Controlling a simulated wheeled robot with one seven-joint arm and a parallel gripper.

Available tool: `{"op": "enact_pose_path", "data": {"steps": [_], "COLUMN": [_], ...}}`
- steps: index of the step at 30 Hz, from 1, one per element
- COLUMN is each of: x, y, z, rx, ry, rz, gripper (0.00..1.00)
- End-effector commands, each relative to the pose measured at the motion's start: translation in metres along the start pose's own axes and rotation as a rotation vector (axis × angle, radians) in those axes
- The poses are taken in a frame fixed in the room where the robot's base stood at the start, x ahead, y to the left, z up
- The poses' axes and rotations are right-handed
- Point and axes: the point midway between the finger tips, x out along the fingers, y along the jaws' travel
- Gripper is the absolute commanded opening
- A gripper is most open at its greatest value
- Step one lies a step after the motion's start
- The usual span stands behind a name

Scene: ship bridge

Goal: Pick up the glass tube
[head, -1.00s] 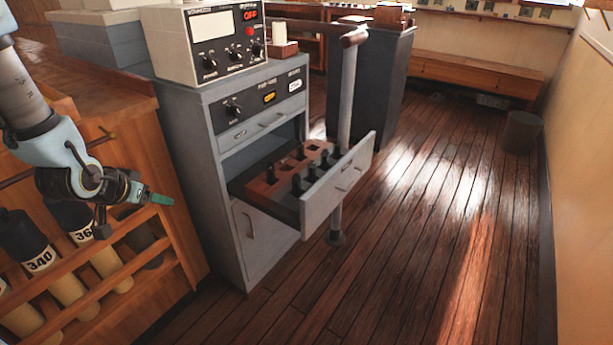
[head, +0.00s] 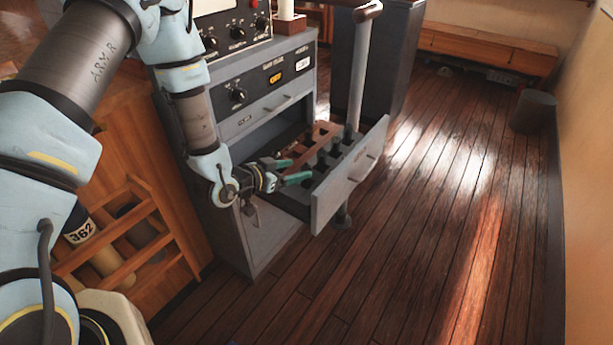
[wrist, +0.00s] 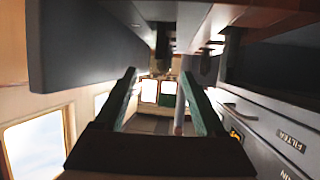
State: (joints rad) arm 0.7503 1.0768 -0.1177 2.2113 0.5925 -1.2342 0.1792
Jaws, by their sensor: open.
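The pulled-out drawer (head: 340,190) of the grey cabinet holds a reddish-brown rack (head: 318,136) with several dark upright pieces (head: 322,158) in it. They look like tubes, but are too small and dark for me to tell which is the glass tube. My gripper (head: 301,169) is at the left side of the drawer, its green fingers pointing right towards the rack. The fingers are apart, and in the wrist view the gap between them (wrist: 159,76) is empty. I cannot tell whether the fingers touch the drawer.
The grey cabinet (head: 238,235) stands left of the drawer, with an instrument box on top. A grey post (head: 359,75) with a wooden rail rises just behind the drawer. A wooden rack (head: 110,225) is at the lower left.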

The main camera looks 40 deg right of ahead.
Motion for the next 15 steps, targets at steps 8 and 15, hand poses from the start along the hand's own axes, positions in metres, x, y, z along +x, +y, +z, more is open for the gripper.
{"op": "enact_pose_path", "data": {"steps": [8,15], "x": [0.038,0.05], "y": [0.003,0.003], "z": [0.0,0.002], "rx": [0.002,0.0], "ry": [0.0,-0.001], "rz": [0.002,0.0], "gripper": [0.72,0.72]}}
